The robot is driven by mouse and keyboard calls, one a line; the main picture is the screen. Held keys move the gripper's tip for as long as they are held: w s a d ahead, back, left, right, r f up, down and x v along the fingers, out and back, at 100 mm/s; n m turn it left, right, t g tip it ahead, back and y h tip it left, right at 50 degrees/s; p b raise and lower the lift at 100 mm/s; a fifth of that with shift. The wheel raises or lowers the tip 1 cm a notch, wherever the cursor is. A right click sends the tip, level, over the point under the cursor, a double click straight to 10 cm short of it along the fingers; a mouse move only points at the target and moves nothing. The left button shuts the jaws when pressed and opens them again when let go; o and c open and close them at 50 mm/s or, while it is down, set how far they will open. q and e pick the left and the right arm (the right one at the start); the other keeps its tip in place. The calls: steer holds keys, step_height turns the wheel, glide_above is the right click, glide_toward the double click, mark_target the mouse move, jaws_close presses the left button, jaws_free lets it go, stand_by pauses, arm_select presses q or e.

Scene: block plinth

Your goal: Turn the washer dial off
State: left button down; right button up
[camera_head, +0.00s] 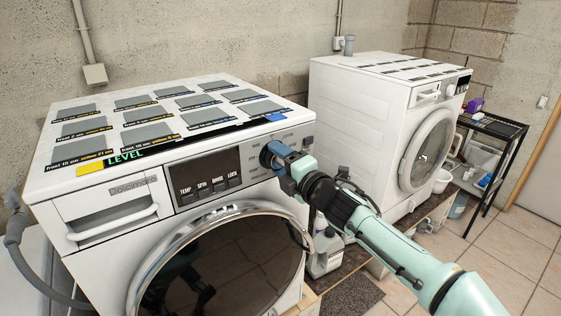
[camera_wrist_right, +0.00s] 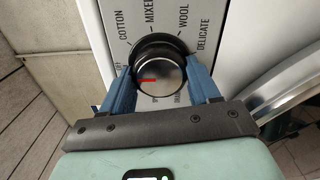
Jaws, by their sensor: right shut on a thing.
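The washer (camera_head: 95,205) is the nearer white machine on the left, with a dark round door. Its dial (camera_wrist_right: 160,72) is a dark knob with a silver face and a red mark at its left side. The panel around it reads COTTON, MIXED, WOOL and DELICATE; other labels are partly hidden. My right gripper (camera_head: 272,157) reaches the panel's right part and covers most of the dial there. In the right wrist view its blue fingers (camera_wrist_right: 162,88) are shut on the dial, one on each side. My left gripper is not in view.
A second white machine (camera_head: 350,125) stands to the right. Flat labelled panels lie on the washer's top (camera_head: 52,165). Bottles (camera_head: 325,252) stand between the machines. A black rack (camera_head: 490,125) is at far right, with free tiled floor (camera_head: 510,240) before it.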

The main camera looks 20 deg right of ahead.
steer(key=o, duration=1)
steer(key=shift+o, duration=0.2)
steer(key=shift+s+d, duration=0.2)
steer(key=shift+s, duration=0.3)
steer(key=v, duration=1.2)
steer(key=shift+s+b, duration=0.15)
steer(key=shift+b, duration=0.3)
